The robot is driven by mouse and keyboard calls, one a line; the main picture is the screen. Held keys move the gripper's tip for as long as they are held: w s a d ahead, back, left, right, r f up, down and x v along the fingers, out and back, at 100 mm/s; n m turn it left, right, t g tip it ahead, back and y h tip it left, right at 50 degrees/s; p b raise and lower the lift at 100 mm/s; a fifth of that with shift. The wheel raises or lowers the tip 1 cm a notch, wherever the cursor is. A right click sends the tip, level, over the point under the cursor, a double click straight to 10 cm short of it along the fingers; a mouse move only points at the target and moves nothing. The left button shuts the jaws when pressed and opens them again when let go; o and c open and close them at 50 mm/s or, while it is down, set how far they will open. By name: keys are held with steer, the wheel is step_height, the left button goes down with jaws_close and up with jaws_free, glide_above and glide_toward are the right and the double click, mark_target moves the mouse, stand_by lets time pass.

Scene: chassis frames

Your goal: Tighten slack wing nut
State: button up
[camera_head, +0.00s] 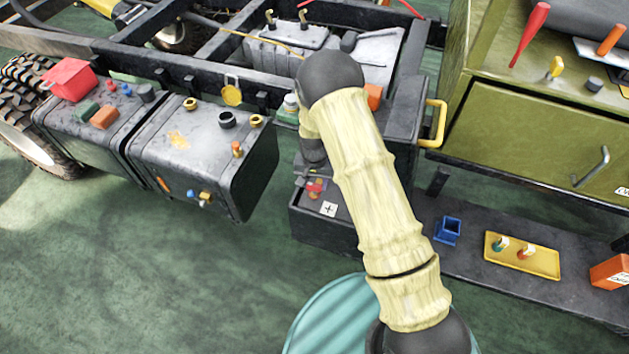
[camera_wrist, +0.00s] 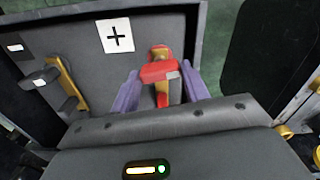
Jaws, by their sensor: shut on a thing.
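A red wing nut (camera_wrist: 158,71) sits on a brass post beside the white plus label (camera_wrist: 115,36) in the wrist view. My gripper (camera_wrist: 163,80) is shut on it, one purple finger at each side. In the head view the red wing nut (camera_head: 315,186) shows small beside my gripper, near the plus label (camera_head: 329,209) on the dark battery box (camera_head: 309,229). A second, grey wing nut (camera_wrist: 40,78) sits by a brass terminal (camera_wrist: 67,83) at the left of the wrist view. I cannot tell how tight either nut is.
A dark tank (camera_head: 205,150) with caps and fittings stands left of the box. A yellow handle (camera_head: 435,123) and an olive cabinet (camera_head: 540,130) are close on the right.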

mark_target(315, 184)
steer(key=shift+w, duration=0.1)
steer(key=o, duration=1)
step_height(315, 184, up, 17)
steer(key=shift+r, duration=0.2)
stand_by(0.5)
